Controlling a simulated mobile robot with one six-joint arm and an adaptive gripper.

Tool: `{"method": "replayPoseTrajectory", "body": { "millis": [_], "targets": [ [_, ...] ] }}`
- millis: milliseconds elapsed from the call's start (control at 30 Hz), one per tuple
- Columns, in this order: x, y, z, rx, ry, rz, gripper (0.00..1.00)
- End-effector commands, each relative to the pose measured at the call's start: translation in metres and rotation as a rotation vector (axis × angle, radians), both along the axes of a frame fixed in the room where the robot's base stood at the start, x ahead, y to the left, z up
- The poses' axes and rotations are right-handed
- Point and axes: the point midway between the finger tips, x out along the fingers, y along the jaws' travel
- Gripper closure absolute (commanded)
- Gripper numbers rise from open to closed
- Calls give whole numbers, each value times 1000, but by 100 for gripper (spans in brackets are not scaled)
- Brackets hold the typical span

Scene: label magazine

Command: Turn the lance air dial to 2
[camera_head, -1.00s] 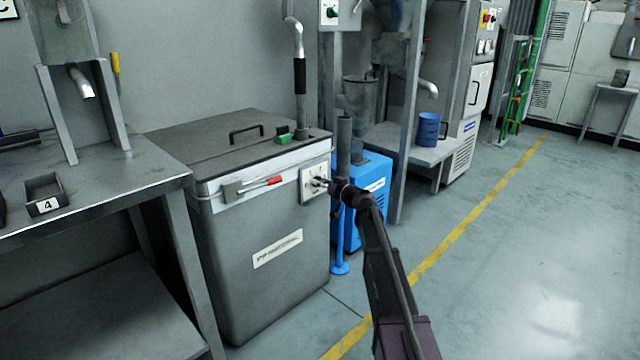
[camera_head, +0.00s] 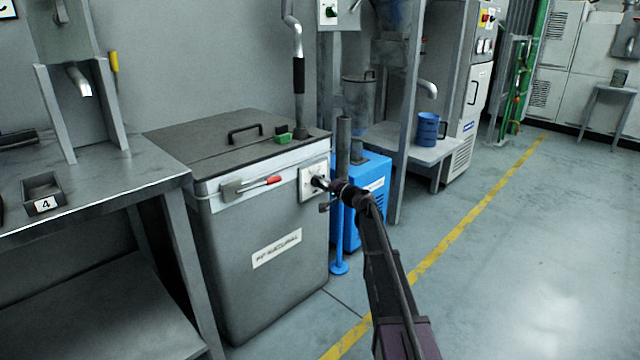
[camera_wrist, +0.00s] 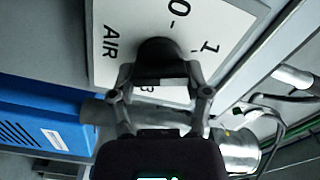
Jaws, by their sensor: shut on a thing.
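The lance air dial is a black knob (camera_wrist: 160,54) on a white plate (camera_wrist: 115,18) on the front of a grey bin. In the head view the plate (camera_head: 305,184) sits at the bin's upper right corner. The wrist view shows "AIR", "0", "1" and part of a "3" on the plate. The "2" is not visible, and I cannot make out a pointer on the knob. My gripper (camera_wrist: 164,84) is shut on the knob, one finger on each side. In the head view my gripper (camera_head: 322,183) reaches the plate from the right.
The grey bin (camera_head: 262,290) has a lid with a handle and a red-tipped latch (camera_head: 272,181). A blue unit (camera_head: 375,168) and an upright pipe (camera_head: 343,145) stand close to my gripper. A steel table (camera_head: 120,200) is at the left. The floor at the right is clear.

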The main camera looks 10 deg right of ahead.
Motion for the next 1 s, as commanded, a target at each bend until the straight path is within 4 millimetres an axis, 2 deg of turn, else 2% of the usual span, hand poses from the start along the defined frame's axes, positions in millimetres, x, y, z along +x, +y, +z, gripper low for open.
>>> {"method": "replayPoseTrajectory", "body": {
  "millis": [700,1000],
  "targets": [
    [-3,3,-5,535,393,8,85],
    [-3,3,-5,680,499,8,85]
  ]
}}
